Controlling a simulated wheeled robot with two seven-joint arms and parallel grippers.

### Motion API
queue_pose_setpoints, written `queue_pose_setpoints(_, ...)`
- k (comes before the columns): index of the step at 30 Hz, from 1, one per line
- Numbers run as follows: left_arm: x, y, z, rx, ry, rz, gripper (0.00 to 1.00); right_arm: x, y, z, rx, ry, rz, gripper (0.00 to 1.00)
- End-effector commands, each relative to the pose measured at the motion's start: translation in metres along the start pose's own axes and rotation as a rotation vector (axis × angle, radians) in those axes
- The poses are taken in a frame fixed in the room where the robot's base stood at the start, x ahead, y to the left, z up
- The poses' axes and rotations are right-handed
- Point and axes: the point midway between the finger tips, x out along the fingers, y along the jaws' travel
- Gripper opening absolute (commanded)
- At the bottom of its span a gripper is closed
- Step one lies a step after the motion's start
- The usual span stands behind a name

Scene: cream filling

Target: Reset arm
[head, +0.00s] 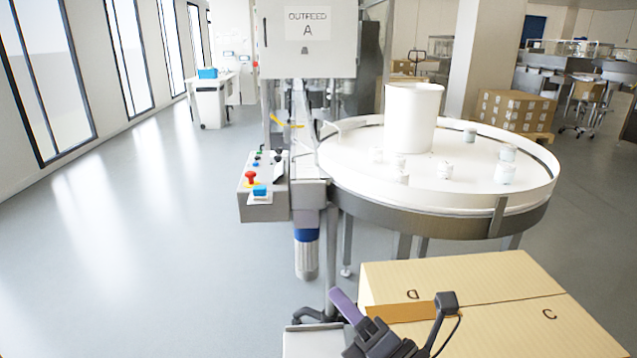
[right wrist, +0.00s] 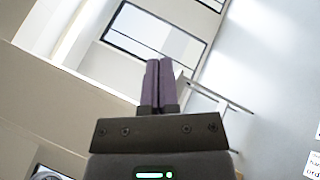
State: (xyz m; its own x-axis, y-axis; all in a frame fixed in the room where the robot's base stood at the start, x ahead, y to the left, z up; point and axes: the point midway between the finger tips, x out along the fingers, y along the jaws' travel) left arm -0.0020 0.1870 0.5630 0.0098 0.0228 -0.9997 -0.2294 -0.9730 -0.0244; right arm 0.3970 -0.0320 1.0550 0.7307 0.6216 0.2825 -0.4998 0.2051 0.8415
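My right gripper (head: 342,300) shows at the bottom of the head view, its purple fingers pointing up and left, in front of the cardboard box. In the right wrist view the two purple fingers (right wrist: 157,70) lie side by side, shut, with nothing visible between them. My left gripper and left arm are not in the head view.
A large cardboard box (head: 480,275) stands close at the lower right. Behind it is a round white turntable (head: 450,195) with a white bucket (head: 411,117) and several small jars. A control panel (head: 262,183) juts out at its left. Open floor (head: 130,230) lies left.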

Motion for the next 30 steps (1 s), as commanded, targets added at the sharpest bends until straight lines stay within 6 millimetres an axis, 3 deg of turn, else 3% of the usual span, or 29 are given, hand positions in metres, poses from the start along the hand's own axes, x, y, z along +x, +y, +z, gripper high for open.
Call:
queue_pose_setpoints(1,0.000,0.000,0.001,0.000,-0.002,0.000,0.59,-0.020,-0.017,0.016,0.282,-0.214,-0.111,0.00)
queue_pose_setpoints(2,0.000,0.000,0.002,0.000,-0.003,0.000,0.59,-0.037,-0.033,0.024,0.459,-0.353,-0.194,0.00)
queue_pose_setpoints(4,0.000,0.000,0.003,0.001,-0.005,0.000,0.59,-0.084,-0.069,0.025,0.812,-0.631,-0.385,0.00)
queue_pose_setpoints(7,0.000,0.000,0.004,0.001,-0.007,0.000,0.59,-0.144,-0.101,0.003,1.144,-0.905,-0.612,0.00)
queue_pose_setpoints(12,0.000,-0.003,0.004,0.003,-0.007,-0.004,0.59,-0.222,-0.114,-0.050,1.487,-1.224,-0.930,0.00)
queue_pose_setpoints(19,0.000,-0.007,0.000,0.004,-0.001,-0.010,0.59,-0.298,-0.086,-0.117,1.752,-1.544,-1.326,0.00)
queue_pose_setpoints(26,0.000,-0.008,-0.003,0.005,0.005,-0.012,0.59,-0.320,-0.159,-0.155,1.718,-1.555,-1.389,0.00)
queue_pose_setpoints(30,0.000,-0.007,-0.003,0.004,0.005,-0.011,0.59,-0.348,-0.200,-0.186,1.695,-1.562,-1.434,0.00)
